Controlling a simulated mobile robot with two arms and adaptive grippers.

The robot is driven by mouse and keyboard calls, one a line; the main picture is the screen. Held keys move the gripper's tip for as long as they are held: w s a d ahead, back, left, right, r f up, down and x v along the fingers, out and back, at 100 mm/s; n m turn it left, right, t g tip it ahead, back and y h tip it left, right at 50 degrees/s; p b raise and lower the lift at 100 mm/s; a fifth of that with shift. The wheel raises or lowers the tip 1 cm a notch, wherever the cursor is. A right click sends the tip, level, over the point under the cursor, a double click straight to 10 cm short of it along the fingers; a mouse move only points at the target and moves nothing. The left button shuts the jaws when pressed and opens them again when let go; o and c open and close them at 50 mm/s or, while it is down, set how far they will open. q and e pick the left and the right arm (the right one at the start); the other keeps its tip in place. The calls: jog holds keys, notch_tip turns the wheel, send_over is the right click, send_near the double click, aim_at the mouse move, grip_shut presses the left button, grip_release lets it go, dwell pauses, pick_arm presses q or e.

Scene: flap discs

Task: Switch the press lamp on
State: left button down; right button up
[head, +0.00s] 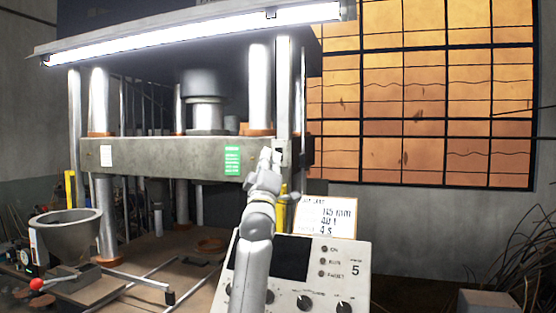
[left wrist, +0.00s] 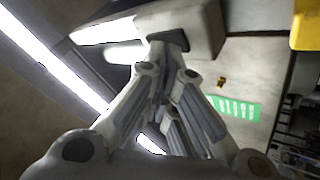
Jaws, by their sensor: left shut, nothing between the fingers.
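The press lamp (head: 190,36) is a long tube along the top front of the press, and it glows bright white. It also shows as a bright bar in the left wrist view (left wrist: 52,62). My left gripper (head: 270,155) is shut and empty, raised in front of the press's right upright. Its fingertips are right by a small pale box with a dark face (left wrist: 170,40), seemingly the lamp switch. The fingers hide part of that face, so I cannot tell whether they touch it or how the switch is set. My right gripper is not in view.
The press crossbeam (head: 170,157) carries a green label (head: 232,161). A control panel (head: 345,262) with knobs stands below my left arm, with a sign (head: 326,217) behind it. A grey bowl (head: 66,232) and a red-knobbed lever (head: 37,284) are at left.

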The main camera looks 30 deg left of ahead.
pick_arm(q)
jog(key=shift+s+d+r, duration=0.1)
jog(key=shift+s+d, duration=0.1)
jog(key=shift+s, duration=0.5)
jog(key=s, duration=0.1)
jog(key=s+b, duration=0.1)
jog(key=s, duration=0.1)
jog(key=s+d, duration=0.1)
jog(key=s, duration=0.1)
jog(key=shift+r+b, duration=0.3)
jog(key=shift+b, duration=0.1)
jog(key=shift+w, duration=0.1)
